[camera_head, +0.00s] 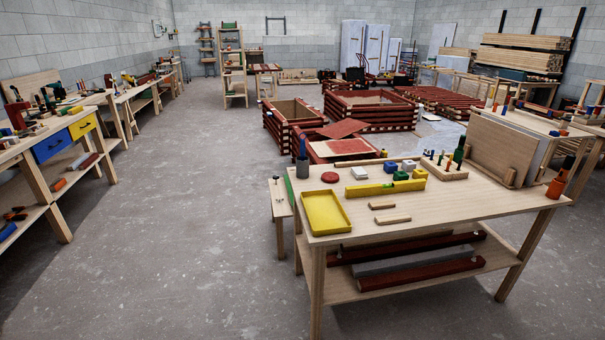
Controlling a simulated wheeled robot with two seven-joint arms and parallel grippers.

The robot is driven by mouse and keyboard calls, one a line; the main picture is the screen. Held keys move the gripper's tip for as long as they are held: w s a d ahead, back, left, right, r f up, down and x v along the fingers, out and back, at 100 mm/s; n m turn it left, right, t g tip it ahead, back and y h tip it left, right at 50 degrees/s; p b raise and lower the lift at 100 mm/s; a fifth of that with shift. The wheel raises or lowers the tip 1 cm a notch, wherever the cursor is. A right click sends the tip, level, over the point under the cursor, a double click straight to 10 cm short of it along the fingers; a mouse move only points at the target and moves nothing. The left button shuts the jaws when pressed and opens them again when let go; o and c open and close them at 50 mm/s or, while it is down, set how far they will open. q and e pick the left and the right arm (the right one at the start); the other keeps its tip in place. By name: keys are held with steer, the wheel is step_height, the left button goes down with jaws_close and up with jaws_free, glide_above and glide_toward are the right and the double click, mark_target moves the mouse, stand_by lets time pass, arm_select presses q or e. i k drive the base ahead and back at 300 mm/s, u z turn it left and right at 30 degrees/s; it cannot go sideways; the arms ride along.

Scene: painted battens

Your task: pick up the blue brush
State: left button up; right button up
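I cannot make out a blue brush for certain. A slim dark blue-grey upright item (302,160) stands at the back left corner of the near wooden table (450,215); it may be the brush, but it is too small to tell. A small blue block or pot (390,167) sits further right on the same table. Neither of my grippers shows in the head view.
The table also holds a yellow tray (325,212), a yellow level (385,187), a red disc (329,177) and an orange container (556,188). A workbench with a blue drawer (52,146) stands at left. The floor between (170,220) is clear.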

mark_target(302, 142)
steer(key=z, duration=1.2)
steer(key=i, duration=1.7)
steer(key=u, duration=0.25)
